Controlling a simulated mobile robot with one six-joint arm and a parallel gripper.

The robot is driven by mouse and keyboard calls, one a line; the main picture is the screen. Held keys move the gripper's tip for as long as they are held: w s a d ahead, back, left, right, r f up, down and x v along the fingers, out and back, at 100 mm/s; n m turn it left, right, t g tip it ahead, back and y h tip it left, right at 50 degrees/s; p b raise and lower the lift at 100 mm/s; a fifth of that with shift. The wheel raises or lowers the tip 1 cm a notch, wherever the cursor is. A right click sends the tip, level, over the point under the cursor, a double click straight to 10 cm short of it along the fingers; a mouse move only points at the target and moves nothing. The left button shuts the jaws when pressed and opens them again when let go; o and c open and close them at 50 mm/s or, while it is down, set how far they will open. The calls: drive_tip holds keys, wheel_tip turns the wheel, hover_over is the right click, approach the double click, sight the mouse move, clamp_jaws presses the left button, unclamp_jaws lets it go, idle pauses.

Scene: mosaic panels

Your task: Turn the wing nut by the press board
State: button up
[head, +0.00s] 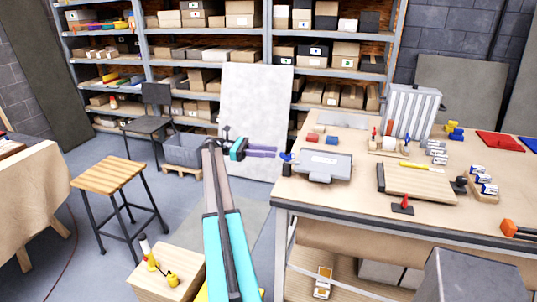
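A small blue winged piece (288,157), which looks like the wing nut, sits on top of a short dark post at the left edge of the workbench. A grey, flat-topped press-like block (325,165) stands just right of it. My gripper (276,152) reaches in from the left with two purple fingers pointing right at the blue piece. The fingers look slightly apart, with nothing seen between them. The tips are close to the blue piece; I cannot tell whether they touch it.
The workbench (345,209) also holds a framed wooden board (415,185), a ribbed light-grey panel (410,110) and a red piece on a dark base (403,205). A stool (108,172) and a low wooden box (165,272) stand on the floor at left. Shelves line the back.

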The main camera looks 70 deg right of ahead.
drive_tip(key=shift+w, duration=0.1)
drive_tip(key=w+a+f+n+t+h, duration=0.1)
drive_tip(key=w+a+f+t+h, duration=0.15)
drive_tip(key=w+a+f, duration=0.5)
drive_tip(key=w+a+f+n+t+h, duration=0.1)
drive_tip(key=w+a+f+n+t, duration=0.15)
drive_tip(key=a+f, duration=0.85)
drive_tip(key=w+a+f+t+y, duration=0.1)
drive_tip(key=a+f+t, duration=0.3)
drive_tip(key=a+f, duration=1.4)
drive_tip(key=s+a+f+m+t+y, duration=0.1)
drive_tip(key=s+a+f, duration=0.1)
drive_tip(key=a+f, duration=0.55)
drive_tip(key=s+a+f+m+t+y, duration=0.15)
drive_tip(key=a+f, duration=0.35)
drive_tip(key=a, duration=0.6)
drive_tip(key=s+a+f+m+y, duration=0.1)
drive_tip(key=s+a+f+y, duration=0.1)
drive_tip(key=s+a, duration=0.4)
drive_tip(key=s+a+f+m+y+b, duration=0.1)
drive_tip(key=s+a, duration=0.6)
drive_tip(key=a, duration=0.8)
wheel_tip(320, 180, down, 3)
drive_tip(key=shift+s+r+m+y, duration=0.15)
drive_tip(key=shift+s+m+y, duration=0.15)
drive_tip(key=shift+m+y, duration=0.35)
